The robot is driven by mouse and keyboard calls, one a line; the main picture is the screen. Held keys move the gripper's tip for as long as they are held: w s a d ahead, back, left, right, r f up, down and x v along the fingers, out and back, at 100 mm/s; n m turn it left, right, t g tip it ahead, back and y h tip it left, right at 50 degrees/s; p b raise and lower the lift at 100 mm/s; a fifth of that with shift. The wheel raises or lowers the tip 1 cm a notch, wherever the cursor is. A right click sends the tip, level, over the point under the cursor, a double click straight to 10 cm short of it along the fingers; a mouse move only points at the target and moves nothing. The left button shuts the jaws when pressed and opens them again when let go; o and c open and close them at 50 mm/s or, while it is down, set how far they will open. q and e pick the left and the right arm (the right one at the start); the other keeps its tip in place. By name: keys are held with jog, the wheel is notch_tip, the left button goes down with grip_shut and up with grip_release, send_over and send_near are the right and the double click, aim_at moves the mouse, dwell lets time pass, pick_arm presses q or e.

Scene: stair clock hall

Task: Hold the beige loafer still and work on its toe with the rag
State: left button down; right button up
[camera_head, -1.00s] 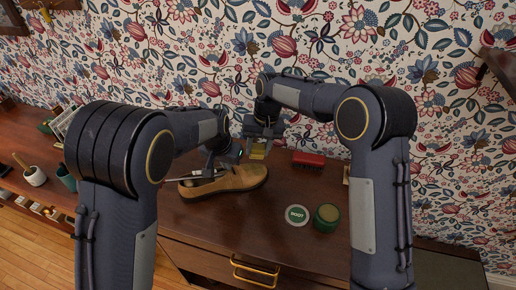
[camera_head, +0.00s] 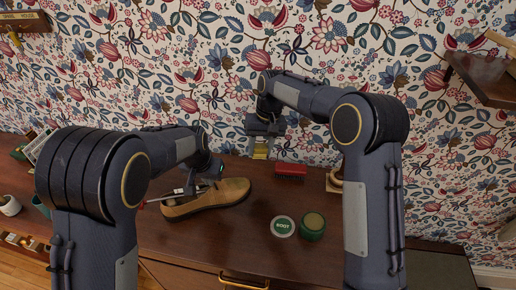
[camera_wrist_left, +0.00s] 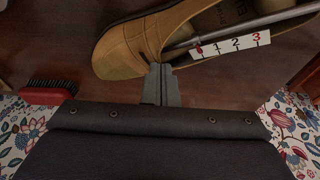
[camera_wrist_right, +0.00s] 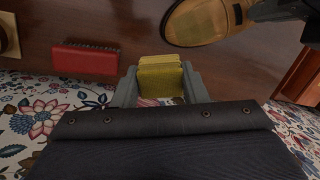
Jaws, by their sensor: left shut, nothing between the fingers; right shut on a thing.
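The beige loafer (camera_head: 222,196) lies on the brown tabletop, its toe pointing right. A grey rod (camera_wrist_left: 240,32) with a white strip numbered 1, 2, 3 (camera_wrist_left: 232,45) lies in its opening. My left gripper (camera_wrist_left: 160,85) is shut and empty, its fingertips right at the loafer's side behind the toe; I cannot tell whether they press on it. My right gripper (camera_wrist_right: 160,88) is shut on a folded yellow rag (camera_wrist_right: 160,75). The rag also shows in the head view (camera_head: 260,152), above and right of the toe, apart from it.
A red brush (camera_head: 291,170) lies right of the loafer. A green jar (camera_head: 312,226) and a round lid marked BOOT (camera_head: 283,226) stand nearer the front. A wooden object (camera_head: 334,181) is partly hidden by my right arm. The papered wall (camera_head: 240,60) rises close behind the table.

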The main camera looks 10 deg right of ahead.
jog(key=s+a+f+m, duration=0.1)
jog(key=a, duration=0.1)
jog(key=s+a+f+m, duration=0.1)
jog(key=a, duration=0.2)
jog(key=s+a+f+m, duration=0.1)
jog(key=a, duration=0.2)
jog(key=shift+s, duration=0.15)
jog(key=shift+s+a+f, duration=0.1)
jog(key=shift+a+f, duration=0.1)
jog(key=shift+f, duration=0.8)
jog(key=shift+a+f, duration=0.15)
jog(key=shift+f, duration=0.8)
jog(key=shift+a+f, duration=0.1)
jog(key=shift+f, duration=0.5)
